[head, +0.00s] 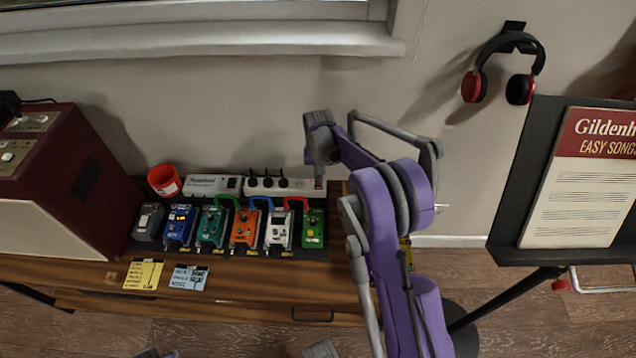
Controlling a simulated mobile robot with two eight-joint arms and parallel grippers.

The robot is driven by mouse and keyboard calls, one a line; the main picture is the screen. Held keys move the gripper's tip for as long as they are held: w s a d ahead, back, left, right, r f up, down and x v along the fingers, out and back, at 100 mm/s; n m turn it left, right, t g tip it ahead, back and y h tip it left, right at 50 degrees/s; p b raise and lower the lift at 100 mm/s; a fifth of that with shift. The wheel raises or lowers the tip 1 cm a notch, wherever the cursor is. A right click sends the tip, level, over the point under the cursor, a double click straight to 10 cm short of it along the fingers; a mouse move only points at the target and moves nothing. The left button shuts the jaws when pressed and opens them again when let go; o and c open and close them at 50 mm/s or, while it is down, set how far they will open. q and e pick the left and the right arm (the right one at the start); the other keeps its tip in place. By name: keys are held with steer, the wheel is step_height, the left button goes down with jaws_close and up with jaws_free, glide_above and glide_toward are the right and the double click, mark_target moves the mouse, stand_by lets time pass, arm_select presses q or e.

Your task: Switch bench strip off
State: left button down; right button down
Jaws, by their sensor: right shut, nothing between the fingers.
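The bench strip (262,187) is a white power strip at the back of the wooden bench, against the wall, with several black plugs in it. A small reddish switch (319,184) shows at its right part, just under my right gripper. My right gripper (320,162) is shut and empty, pointing down at the strip's right part. Whether it touches the switch, and which way the switch is set, I cannot tell. My arm partly covers the strip's right end.
A row of coloured pedals (243,230) stands in front of the strip. A red cup (164,180) and a dark red amplifier (60,180) are to the left. Yellow (143,275) and blue notes lie at the front. A music stand (510,190) is at right, below headphones (505,65).

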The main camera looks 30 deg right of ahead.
steer(key=shift+f, duration=0.45)
stand_by(0.3)
steer(key=shift+r+p, duration=1.65)
steer(key=shift+r, duration=1.8)
